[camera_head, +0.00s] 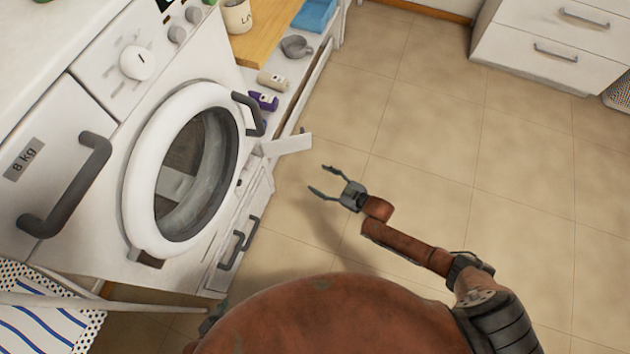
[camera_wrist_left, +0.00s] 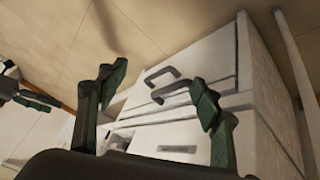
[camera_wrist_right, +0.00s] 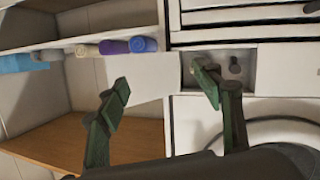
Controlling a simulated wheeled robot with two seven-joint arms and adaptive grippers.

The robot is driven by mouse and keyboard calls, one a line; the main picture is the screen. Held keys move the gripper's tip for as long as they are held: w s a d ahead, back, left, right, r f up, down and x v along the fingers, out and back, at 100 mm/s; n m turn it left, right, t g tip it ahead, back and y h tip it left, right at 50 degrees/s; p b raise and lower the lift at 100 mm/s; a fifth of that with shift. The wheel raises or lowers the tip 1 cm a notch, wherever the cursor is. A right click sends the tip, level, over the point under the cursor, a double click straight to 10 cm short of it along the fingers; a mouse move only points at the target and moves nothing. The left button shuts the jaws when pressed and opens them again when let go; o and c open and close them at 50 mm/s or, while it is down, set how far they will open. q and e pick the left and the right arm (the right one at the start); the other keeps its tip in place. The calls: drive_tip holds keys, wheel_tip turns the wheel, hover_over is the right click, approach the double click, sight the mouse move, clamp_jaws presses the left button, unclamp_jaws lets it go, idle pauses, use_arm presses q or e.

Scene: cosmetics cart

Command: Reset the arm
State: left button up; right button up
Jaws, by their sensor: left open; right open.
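My right gripper (camera_head: 330,182) is open and empty above the tiled floor, to the right of the washing machine. In the right wrist view, its two green fingers stand apart (camera_wrist_right: 162,85) with nothing between them. My left gripper (camera_head: 216,312) shows only as a small dark tip beside my red body, low in the head view. In the left wrist view, its fingers are apart (camera_wrist_left: 156,98) and empty, in front of a white cabinet front with dark handles (camera_wrist_left: 165,82).
The washing machine (camera_head: 112,205) has a round door (camera_head: 143,205) that looks closed. A white flap (camera_head: 288,145) sticks out to its right. White drawers (camera_head: 545,50) stand far right; the floor between is clear.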

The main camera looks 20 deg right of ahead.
use_arm(q)
drive_tip(key=shift+r, duration=0.25)
use_arm(e)
drive_tip(key=shift+s+d+f, duration=0.1)
drive_tip(key=shift+d+f, duration=0.05)
drive_tip(key=shift+d, duration=0.05)
